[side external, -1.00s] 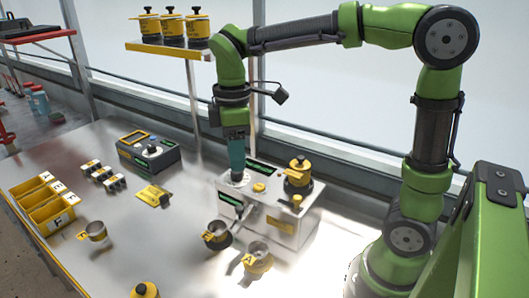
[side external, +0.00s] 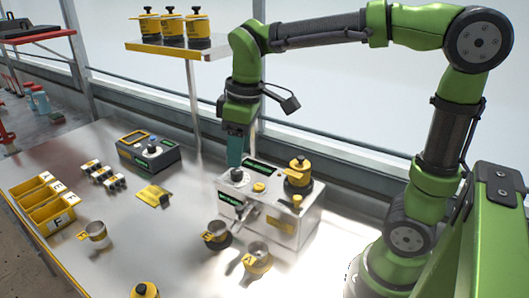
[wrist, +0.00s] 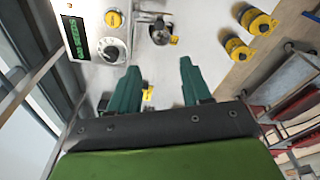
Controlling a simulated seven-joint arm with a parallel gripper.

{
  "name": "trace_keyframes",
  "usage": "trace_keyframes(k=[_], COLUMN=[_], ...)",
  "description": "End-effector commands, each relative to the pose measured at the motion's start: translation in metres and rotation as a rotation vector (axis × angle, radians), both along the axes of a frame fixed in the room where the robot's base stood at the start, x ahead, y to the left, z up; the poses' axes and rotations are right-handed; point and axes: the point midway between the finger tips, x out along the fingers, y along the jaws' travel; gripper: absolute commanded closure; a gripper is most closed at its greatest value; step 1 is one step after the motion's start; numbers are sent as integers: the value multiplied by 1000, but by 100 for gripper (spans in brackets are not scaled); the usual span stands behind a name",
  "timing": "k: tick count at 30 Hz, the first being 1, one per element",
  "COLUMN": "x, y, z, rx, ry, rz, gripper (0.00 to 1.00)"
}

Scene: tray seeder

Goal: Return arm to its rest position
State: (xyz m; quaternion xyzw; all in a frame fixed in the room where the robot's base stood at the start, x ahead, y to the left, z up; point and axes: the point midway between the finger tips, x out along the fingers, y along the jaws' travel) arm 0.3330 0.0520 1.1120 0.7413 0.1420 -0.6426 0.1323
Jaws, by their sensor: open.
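My gripper (side external: 235,150) points down in the side external view, above the back left corner of the silver machine box (side external: 283,222). The wrist view shows its two teal fingers (wrist: 158,85) spread apart with nothing between them. The box carries a black knob, a yellow button, a small display and a yellow canister (side external: 299,173) on top. In the wrist view the box (wrist: 84,12) lies to the upper left, beyond the fingers. My gripper appears apart from the box, though one finger overlaps its edge in the side external view.
Two cups with yellow tags (side external: 217,234) (side external: 257,258) stand before the box. A dark control unit (side external: 150,150), vials (side external: 103,174) and yellow bins (side external: 47,203) are to the left. Canisters stand on a raised shelf (side external: 180,52) beside my arm. The table's centre has free room.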

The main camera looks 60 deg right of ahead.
Motion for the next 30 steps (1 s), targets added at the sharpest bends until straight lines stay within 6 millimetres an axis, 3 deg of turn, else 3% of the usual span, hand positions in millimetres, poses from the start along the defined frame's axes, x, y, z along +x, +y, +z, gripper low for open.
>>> trace_keyframes(k=[6,11,17,30], x=[-50,-79,-97,-98], y=[-11,-17,-19,-20], z=[-13,-21,-21,-17], rx=[201,348,407,409], ry=[-210,-320,-377,-390], rz=[-457,-666,-703,-697], gripper=[52,52,52,52])
